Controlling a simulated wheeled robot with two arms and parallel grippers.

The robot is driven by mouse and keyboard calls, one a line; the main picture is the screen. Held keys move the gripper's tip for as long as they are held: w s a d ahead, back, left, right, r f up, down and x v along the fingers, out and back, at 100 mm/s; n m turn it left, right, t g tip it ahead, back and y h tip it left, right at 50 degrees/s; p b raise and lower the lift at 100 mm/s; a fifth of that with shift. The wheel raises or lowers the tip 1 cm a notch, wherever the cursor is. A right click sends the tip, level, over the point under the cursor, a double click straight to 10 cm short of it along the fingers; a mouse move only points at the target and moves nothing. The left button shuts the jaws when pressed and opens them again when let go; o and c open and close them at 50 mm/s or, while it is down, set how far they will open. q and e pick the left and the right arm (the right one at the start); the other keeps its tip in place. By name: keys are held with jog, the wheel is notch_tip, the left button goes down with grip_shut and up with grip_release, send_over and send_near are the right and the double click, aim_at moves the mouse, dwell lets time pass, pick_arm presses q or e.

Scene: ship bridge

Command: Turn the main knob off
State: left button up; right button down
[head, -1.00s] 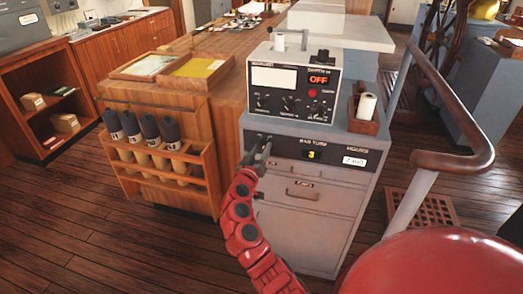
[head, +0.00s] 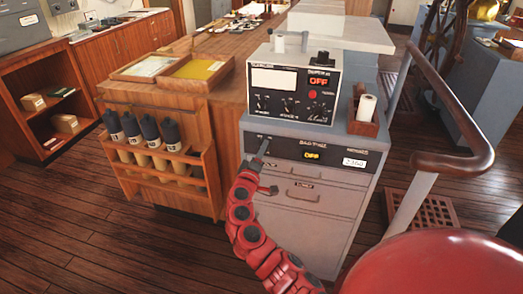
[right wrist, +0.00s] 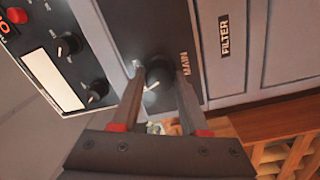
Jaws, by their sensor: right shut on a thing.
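The main knob (right wrist: 158,72) is a round black knob with a white pointer mark, beside the word MAIN on a dark panel in the right wrist view. My right gripper (right wrist: 160,84) is shut on it, one finger on each side. In the head view the right gripper (head: 263,148) is at the left end of the cabinet's dark panel (head: 290,150), and the knob is hidden there. The small yellow display (head: 312,155) on that panel reads OFF. My left gripper is not in view.
A grey instrument box (head: 293,85) with a red OFF display and several knobs stands on the grey cabinet (head: 315,200). A wooden rack (head: 160,165) of dark-capped cylinders is to the left. A curved handrail (head: 455,130) is to the right.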

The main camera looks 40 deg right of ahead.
jog(key=shift+n, duration=0.6)
jog(key=shift+c, duration=2.1)
grip_release()
jog(key=shift+a, duration=0.1)
jog(key=b+v, duration=0.2)
jog(key=v, duration=1.5)
jog(key=shift+f, duration=0.15)
jog(key=shift+a+n, duration=0.1)
jog(key=shift+n, duration=0.2)
